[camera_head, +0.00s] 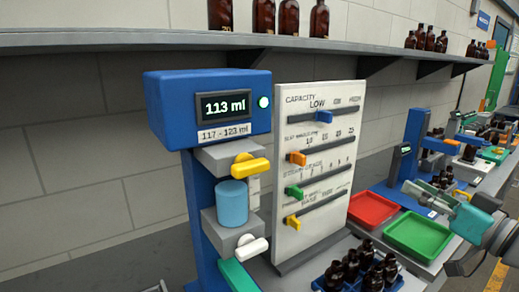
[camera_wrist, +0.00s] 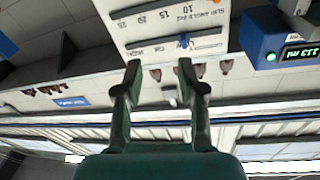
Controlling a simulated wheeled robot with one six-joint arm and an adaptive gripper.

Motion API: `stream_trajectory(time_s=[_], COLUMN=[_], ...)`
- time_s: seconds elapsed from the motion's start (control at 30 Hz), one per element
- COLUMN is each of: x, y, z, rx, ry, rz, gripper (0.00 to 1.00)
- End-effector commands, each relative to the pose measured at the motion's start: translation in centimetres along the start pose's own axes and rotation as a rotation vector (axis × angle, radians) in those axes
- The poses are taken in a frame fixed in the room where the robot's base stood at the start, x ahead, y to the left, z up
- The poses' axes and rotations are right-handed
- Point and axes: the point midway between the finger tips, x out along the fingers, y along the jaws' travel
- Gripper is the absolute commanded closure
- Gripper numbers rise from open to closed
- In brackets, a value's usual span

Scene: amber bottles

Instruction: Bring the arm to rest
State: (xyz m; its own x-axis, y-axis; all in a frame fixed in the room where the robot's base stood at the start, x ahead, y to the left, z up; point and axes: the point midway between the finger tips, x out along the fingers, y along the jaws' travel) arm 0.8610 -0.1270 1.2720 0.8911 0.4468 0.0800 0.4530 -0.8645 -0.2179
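My gripper (camera_wrist: 159,66) shows in the wrist view with its two green fingers apart and nothing between them. In the head view my gripper (camera_head: 413,190) is at the right, in front of the green tray and clear of the blue dispenser. The blue dispenser (camera_head: 165,100) reads 113 ml, with a label of 117 - 123 below. It has a yellow lever (camera_head: 251,165), a light blue cylinder (camera_head: 232,203) and a white lever (camera_head: 252,249). The wrist view, upside down, also shows the dispenser (camera_wrist: 262,28) and the slider board (camera_wrist: 140,18).
The white slider board (camera_head: 310,215) stands right of the dispenser. A red tray (camera_head: 371,208), a green tray (camera_head: 418,236) and a blue crate (camera_head: 325,284) of amber bottles lie on the bench. A shelf (camera_head: 100,40) with bottles runs above. A second blue dispenser stands farther right.

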Motion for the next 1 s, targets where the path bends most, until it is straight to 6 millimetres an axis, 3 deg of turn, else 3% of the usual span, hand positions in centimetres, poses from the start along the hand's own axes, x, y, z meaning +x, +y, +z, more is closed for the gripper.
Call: stream_trajectory(time_s=[0.1,0.47,0.77,1.0], x=[0.3,-1.2,-5.2,-10.0], y=[0.7,1.0,-0.9,-3.6], z=[4.6,17.6,27.6,34.3], rx=[0.073,0.216,0.258,0.244], ry=[0.014,0.039,0.015,-0.024], rz=[0.049,0.229,0.377,0.479], gripper=[0.6,0.6,0.6,0.6])
